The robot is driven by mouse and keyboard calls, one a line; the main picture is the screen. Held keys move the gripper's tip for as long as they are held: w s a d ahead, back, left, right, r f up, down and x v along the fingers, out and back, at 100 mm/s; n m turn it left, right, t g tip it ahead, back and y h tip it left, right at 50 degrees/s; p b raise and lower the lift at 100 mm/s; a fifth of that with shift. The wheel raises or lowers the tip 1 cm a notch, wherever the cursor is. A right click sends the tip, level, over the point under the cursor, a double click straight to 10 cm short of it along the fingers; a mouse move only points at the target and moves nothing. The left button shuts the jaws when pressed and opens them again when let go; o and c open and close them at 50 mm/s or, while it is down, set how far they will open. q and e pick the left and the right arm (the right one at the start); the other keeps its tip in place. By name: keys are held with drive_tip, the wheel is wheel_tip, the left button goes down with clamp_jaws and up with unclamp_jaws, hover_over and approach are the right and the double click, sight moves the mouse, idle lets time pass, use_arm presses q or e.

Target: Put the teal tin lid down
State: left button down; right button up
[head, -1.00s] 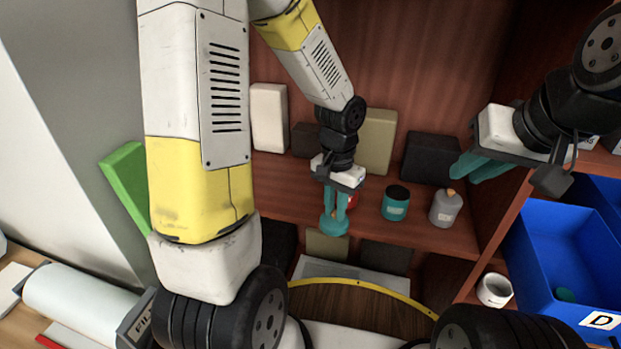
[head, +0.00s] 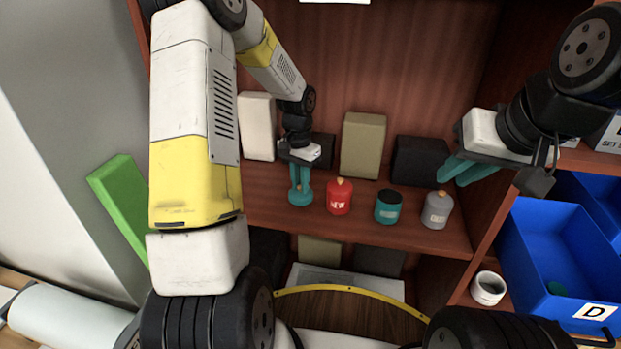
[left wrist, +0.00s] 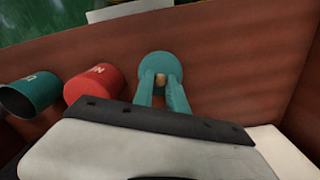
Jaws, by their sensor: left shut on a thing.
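The teal tin lid (head: 300,197) is a round disc with a small tan knob, seen between the fingertips in the left wrist view (left wrist: 159,66). My left gripper (head: 300,186) is shut on the lid's knob. The lid is at the shelf surface, left of the red tin; I cannot tell whether it touches the board. The teal tin (head: 388,207) stands without a lid, its dark opening showing, and also shows in the left wrist view (left wrist: 30,94). My right gripper (head: 462,172) is at the right, away from the tins; its teal fingers look apart and empty.
A red tin (head: 339,197) and a grey tin (head: 436,210) stand on the shelf (head: 270,206) with tan knobs on top. Several boxes stand behind. A blue bin (head: 555,262) labelled D and a small white pot (head: 487,288) are at the right. The shelf's left part is clear.

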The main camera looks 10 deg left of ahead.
use_arm(q)
drive_tip(key=shift+f, duration=1.65)
drive_tip(key=shift+f, duration=0.1)
drive_tip(key=c, duration=1.3)
unclamp_jaws()
drive_tip(key=shift+c, duration=0.2)
